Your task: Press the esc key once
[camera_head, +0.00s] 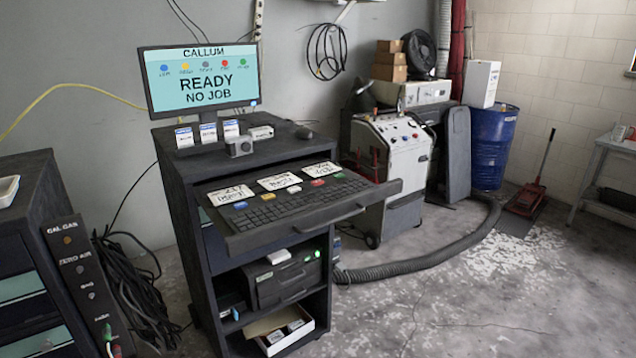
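A dark keyboard (290,208) lies on the pulled-out drawer (320,216) of a dark cabinet. Its keys are too small to read, so I cannot tell which one is esc. Behind the keys lie three white printed cards (279,181). Small coloured pieces sit by the cards: blue (240,205), yellow (293,189), red (317,182) and green (338,175). The monitor (205,80) above reads "CALLUM", "READY" and "NO JOB", with a row of coloured dots. Neither of my grippers is in view.
The cabinet top (175,165) holds small boxes and a grey device (239,146). The drawer's front lip (325,217) juts out. A grey hose (420,262) crosses the floor at right. A gas panel (85,280) and black cables (140,290) stand at left. Open floor lies at front right.

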